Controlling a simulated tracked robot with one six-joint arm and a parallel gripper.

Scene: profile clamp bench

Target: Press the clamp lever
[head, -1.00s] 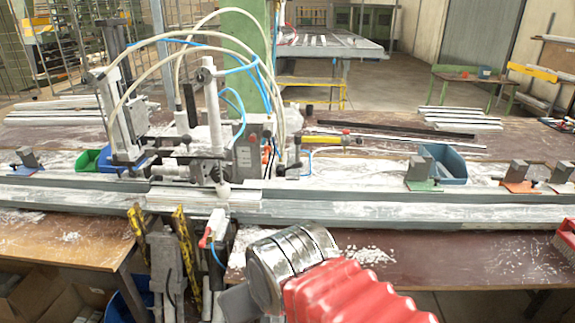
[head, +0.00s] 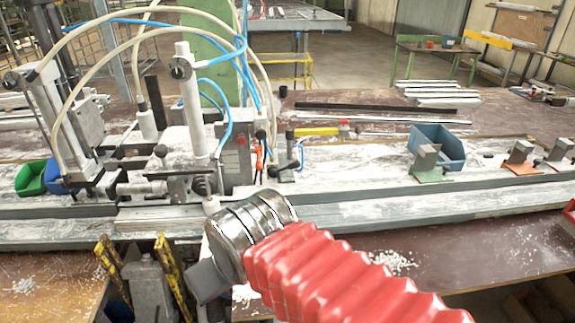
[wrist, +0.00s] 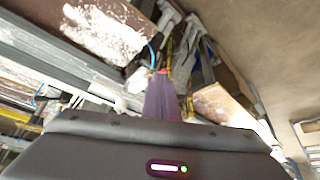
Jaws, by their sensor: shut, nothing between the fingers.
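The clamp fixture (head: 185,150) stands on the grey profile rail in the head view, with a white upright cylinder (head: 190,100) and hoses. A yellow bar with a red end (head: 318,131) lies to its right; I cannot tell whether this is the clamp lever. My gripper (wrist: 161,75) shows in the wrist view as purplish fingers, shut and empty. A small red part with a blue hose (wrist: 152,58) shows just beyond the fingertips; contact cannot be told.
A blue bin (head: 437,146) and a green bin (head: 31,178) stand behind the rail. Small clamp blocks (head: 519,153) sit at the right. Two yellow-black striped posts (head: 175,275) stand in front. White swarf covers much of the bench (head: 350,185).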

